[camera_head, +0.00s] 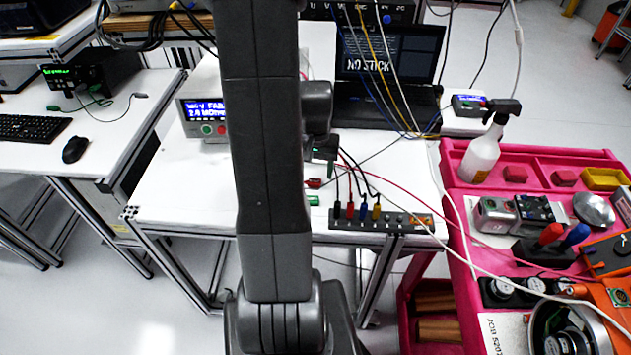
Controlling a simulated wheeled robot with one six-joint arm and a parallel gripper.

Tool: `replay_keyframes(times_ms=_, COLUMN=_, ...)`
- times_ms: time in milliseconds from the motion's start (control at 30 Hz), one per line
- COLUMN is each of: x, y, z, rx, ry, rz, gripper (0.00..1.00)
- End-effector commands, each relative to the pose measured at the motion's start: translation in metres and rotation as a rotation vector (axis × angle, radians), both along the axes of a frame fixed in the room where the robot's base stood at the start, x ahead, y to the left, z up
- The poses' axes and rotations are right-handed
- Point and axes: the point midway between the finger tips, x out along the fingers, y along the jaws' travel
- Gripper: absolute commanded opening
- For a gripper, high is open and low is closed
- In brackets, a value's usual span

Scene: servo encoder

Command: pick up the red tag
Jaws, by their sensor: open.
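A small red tag (314,183) lies on the white bench, just right of my dark arm, which crosses the middle of the view. A small green tag (313,201) lies just in front of it. My gripper (322,158) is at the end of the arm, behind the red tag in the picture. It is small, dark and partly hidden by my own arm links. It is open, and I see nothing between its fingers. Its height above the bench is hard to tell.
A grey strip with coloured plugs (380,220) sits at the bench's front edge, with leads running back near my gripper. A laptop (390,75) and a display box (205,118) stand behind. A crowded pink cart (452,190) is at the right. The bench's left front is clear.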

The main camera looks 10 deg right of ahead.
Motion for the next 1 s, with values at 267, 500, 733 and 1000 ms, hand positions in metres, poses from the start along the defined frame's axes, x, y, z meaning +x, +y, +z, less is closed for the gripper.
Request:
replay_keyframes(times_ms=267, x=-0.001, y=0.001, z=-0.029, rx=0.001, ry=0.003, rz=0.000, gripper=0.56)
replay_keyframes(times_ms=500, x=-0.001, y=0.001, z=-0.031, rx=0.000, ry=0.000, rz=0.000, gripper=0.56)
replay_keyframes(times_ms=733, x=-0.001, y=0.001, z=-0.031, rx=0.000, ry=0.000, rz=0.000, gripper=0.19)
replay_keyframes(times_ms=1000, x=-0.001, y=0.001, z=-0.031, rx=0.000, ry=0.000, rz=0.000, gripper=0.09)
